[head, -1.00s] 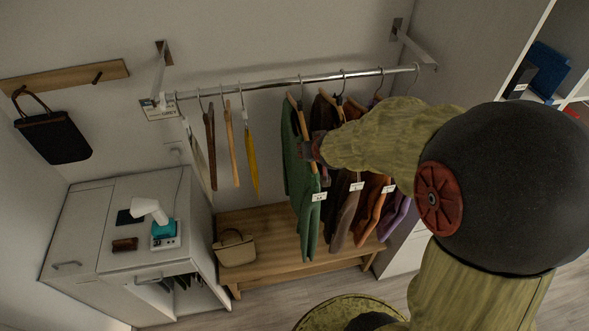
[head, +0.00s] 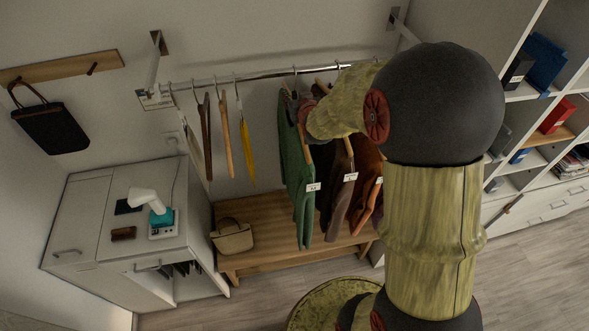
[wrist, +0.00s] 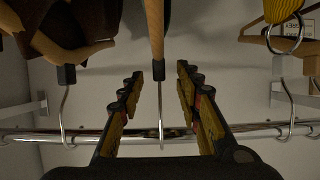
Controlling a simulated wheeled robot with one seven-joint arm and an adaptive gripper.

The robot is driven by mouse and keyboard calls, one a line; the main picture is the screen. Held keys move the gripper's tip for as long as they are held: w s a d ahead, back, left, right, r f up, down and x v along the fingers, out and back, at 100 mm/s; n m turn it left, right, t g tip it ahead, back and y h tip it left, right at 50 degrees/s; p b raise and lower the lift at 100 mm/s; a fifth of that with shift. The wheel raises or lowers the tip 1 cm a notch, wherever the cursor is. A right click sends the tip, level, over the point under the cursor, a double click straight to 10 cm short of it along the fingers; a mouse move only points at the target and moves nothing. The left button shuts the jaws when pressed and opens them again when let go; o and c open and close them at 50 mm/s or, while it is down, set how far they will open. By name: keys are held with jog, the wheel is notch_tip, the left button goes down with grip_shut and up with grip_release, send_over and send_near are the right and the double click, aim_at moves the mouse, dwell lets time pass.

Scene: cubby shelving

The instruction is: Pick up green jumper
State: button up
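The green jumper (head: 296,170) hangs on a wooden hanger from the rail, leftmost of the clothes, with a white tag on its edge. My gripper (head: 305,108) is at the top of the jumper, partly hidden by my arm in the head view. In the wrist view my gripper (wrist: 158,72) is open, one finger on each side of a wooden hanger (wrist: 155,28) and its metal hook. A gap shows between the hook and both fingers. No green cloth shows clearly in the wrist view.
The metal rail (head: 240,78) runs along the wall. Brown and orange-brown clothes (head: 365,175) hang close to the right of the jumper. Bare hangers (head: 226,135) and a yellow one (head: 245,145) hang to the left. A wooden bench (head: 270,215) with a beige bag stands below.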

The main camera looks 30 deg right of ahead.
aim_at(295, 94)
jog(key=shift+p+x, duration=0.4)
jog(key=shift+x, duration=1.2)
jog(key=shift+c, duration=0.7)
jog(key=c, duration=0.7)
grip_shut()
jog(key=shift+w+r, duration=0.1)
jog(key=shift+r, duration=0.1)
